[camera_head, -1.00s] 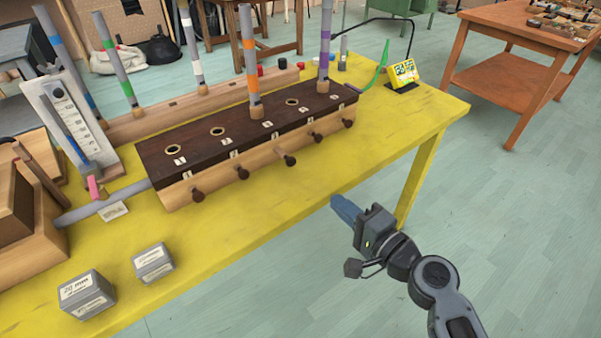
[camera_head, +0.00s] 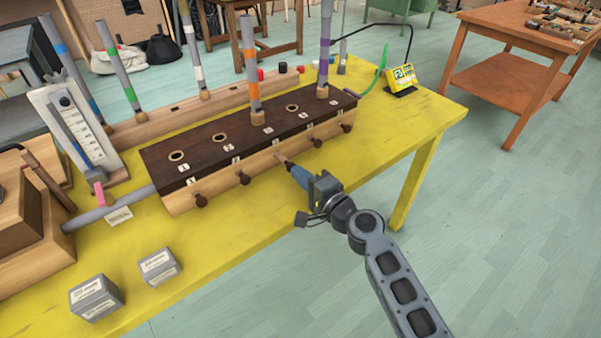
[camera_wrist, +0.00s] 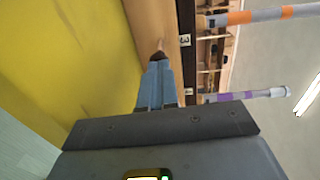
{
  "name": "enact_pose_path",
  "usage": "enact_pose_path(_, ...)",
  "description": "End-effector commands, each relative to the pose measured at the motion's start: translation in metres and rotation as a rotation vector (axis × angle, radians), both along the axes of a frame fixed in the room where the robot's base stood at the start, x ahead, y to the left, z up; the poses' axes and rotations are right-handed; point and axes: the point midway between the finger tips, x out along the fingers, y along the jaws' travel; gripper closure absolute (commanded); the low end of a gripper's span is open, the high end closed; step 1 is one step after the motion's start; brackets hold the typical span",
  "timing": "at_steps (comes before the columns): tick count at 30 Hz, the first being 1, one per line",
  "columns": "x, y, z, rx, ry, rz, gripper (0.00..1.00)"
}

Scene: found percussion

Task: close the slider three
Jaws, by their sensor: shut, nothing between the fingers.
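A long wooden box with a dark top (camera_head: 215,150) stands on the yellow table. Several dark slider knobs stick out of its front face, such as the leftmost knob (camera_head: 201,200) and the one beside it (camera_head: 244,178). My gripper (camera_head: 293,170) is shut, its blue fingers pointing at the box front at the third slider (camera_head: 283,158). In the wrist view the fingertips (camera_wrist: 157,66) meet the dark knob (camera_wrist: 158,55), touching or nearly so, beside a label reading 3 (camera_wrist: 185,40). The fingers partly hide this knob, so how far it stands out is unclear.
Tubes with orange (camera_head: 250,70) and purple (camera_head: 325,50) bands stand upright in the box top. Two grey blocks (camera_head: 95,298) (camera_head: 159,266) lie on the table at front left. A small yellow display (camera_head: 402,77) stands at the far right end. The table front is otherwise clear.

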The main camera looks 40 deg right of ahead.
Motion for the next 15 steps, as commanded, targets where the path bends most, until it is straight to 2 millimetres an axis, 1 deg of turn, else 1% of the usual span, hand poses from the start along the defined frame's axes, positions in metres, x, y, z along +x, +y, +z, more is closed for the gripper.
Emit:
enact_pose_path(3, 0.0031, -0.0002, -0.0008, 0.0, 0.001, -0.001, 1.0)
enact_pose_path(12, 0.0035, 0.0, -0.0007, 0.0, 0.001, 0.0, 1.0)
enact_pose_path(15, 0.0091, -0.0001, -0.0008, 0.0, 0.0, 0.001, 1.0)
